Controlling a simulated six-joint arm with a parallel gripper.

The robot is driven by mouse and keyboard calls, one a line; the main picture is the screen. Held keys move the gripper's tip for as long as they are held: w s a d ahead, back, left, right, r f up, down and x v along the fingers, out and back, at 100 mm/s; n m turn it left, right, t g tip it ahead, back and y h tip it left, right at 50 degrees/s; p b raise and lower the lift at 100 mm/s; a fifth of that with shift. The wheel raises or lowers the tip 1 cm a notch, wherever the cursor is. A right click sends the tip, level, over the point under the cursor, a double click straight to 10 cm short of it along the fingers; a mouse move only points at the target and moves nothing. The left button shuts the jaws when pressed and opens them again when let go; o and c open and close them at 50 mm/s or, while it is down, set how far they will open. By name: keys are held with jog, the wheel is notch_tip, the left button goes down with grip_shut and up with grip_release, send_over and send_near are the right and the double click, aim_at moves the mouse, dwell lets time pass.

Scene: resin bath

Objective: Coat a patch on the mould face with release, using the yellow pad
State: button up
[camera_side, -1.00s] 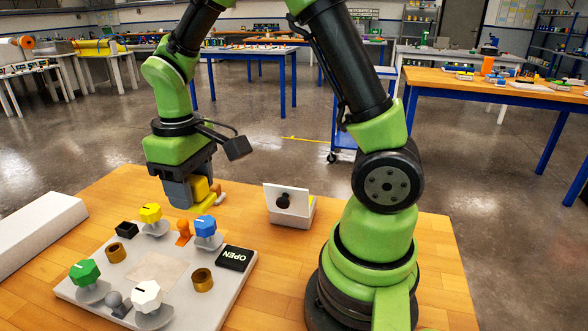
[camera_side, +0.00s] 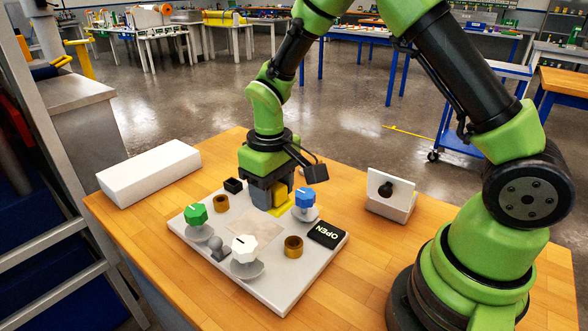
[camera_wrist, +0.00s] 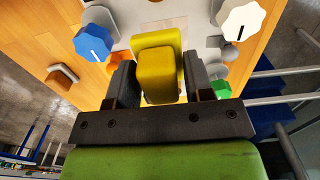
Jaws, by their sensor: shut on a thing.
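My gripper (camera_side: 268,200) is shut on the yellow pad (camera_side: 283,203), low over the far part of the grey-white panel (camera_side: 205,256), between a black block and a blue knob. In the wrist view the pad (camera_wrist: 157,72) sits between my two dark fingers. I cannot tell whether its lower end touches the panel. A pale beige square (camera_side: 254,238) shows on the panel, nearer the camera than my gripper.
The panel carries a blue knob (camera_side: 305,197), a green knob (camera_side: 196,214), a white knob (camera_side: 244,246), brass rings (camera_side: 293,246) and a black OPEN block (camera_side: 326,234). A white box with an upright flap (camera_side: 391,193) stands right. A long white block (camera_side: 149,171) lies left.

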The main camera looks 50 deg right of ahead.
send_over(269, 235)
jog(key=s, duration=0.1)
jog(key=shift+s+f, duration=0.2)
jog(key=shift+f, duration=3.15)
jog(key=shift+w+f, duration=0.7)
jog(key=shift+f, duration=0.05)
jog(key=shift+w+r, duration=0.15)
jog(key=shift+w, duration=1.95)
jog(key=shift+w+r, duration=0.1)
jog(key=shift+w, duration=2)
jog(key=shift+s+r, duration=0.1)
jog(key=shift+s, duration=4.65)
jog(key=shift+s+a, duration=0.15)
jog(key=shift+s, duration=0.05)
jog(key=shift+w+a, duration=0.15)
jog(key=shift+w, duration=0.15)
jog(key=shift+w+r, duration=0.2)
jog(key=shift+w, duration=4.45)
jog(key=shift+s, duration=4.75)
jog(key=shift+s+r, duration=0.2)
jog(key=shift+r, duration=3.25)
